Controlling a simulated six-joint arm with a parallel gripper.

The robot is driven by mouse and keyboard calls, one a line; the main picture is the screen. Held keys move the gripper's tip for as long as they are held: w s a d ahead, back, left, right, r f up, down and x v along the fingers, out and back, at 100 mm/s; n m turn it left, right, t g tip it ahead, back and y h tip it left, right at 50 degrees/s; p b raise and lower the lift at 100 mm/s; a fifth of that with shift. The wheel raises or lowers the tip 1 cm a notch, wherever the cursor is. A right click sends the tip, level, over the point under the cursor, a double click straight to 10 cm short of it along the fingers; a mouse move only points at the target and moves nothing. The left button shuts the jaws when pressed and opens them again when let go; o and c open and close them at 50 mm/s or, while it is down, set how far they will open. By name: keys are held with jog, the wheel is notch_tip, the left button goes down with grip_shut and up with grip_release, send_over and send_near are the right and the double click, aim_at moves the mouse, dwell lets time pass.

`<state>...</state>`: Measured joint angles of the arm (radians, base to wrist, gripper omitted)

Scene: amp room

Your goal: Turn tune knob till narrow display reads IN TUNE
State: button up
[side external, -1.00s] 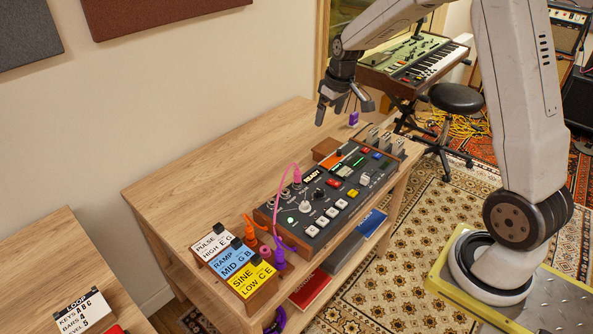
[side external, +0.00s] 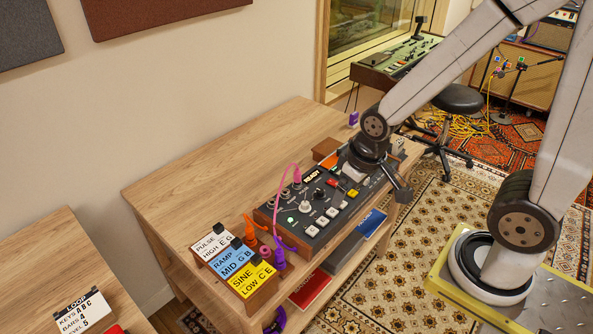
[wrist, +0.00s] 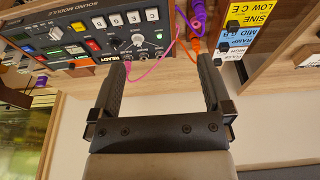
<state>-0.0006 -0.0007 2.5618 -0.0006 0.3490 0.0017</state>
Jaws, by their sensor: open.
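The sound module (side external: 328,207) is a dark console with wooden ends on the table; it also shows upside down in the wrist view (wrist: 88,28). A white pointer knob (side external: 305,206) stands on its left part, and a smaller black knob (side external: 319,194) is nearby. I cannot read which is the tune knob. A small plate reads READY (side external: 311,174); it also shows in the wrist view (wrist: 107,59). No IN TUNE text is legible. My gripper (side external: 384,180) is over the console's right end, hiding part of it. Its fingers (wrist: 163,62) are apart with nothing held between them.
A pink cable (side external: 278,199) arches from the console to the left. Orange (side external: 249,226) and purple (side external: 279,258) plugs stand by a block of PULSE, RAMP and SINE cards (side external: 232,262). The table (side external: 220,165) is bare behind the console. A small purple item (side external: 353,119) stands at the back.

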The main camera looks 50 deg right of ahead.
jog(key=c, duration=0.3)
jog(key=shift+w, duration=0.1)
jog(key=shift+c, duration=0.5)
jog(key=m+g+y, duration=0.3)
jog(key=m+y, duration=0.2)
jog(key=m, duration=1.3)
send_near(320, 190)
jog(key=shift+s+a+f, duration=0.2)
jog(key=shift+a+f, duration=0.2)
jog(key=shift+f, duration=0.15)
jog(key=shift+f, duration=0.15)
jog(key=shift+x, duration=3.75)
jog(key=shift+w, duration=0.1)
grip_shut()
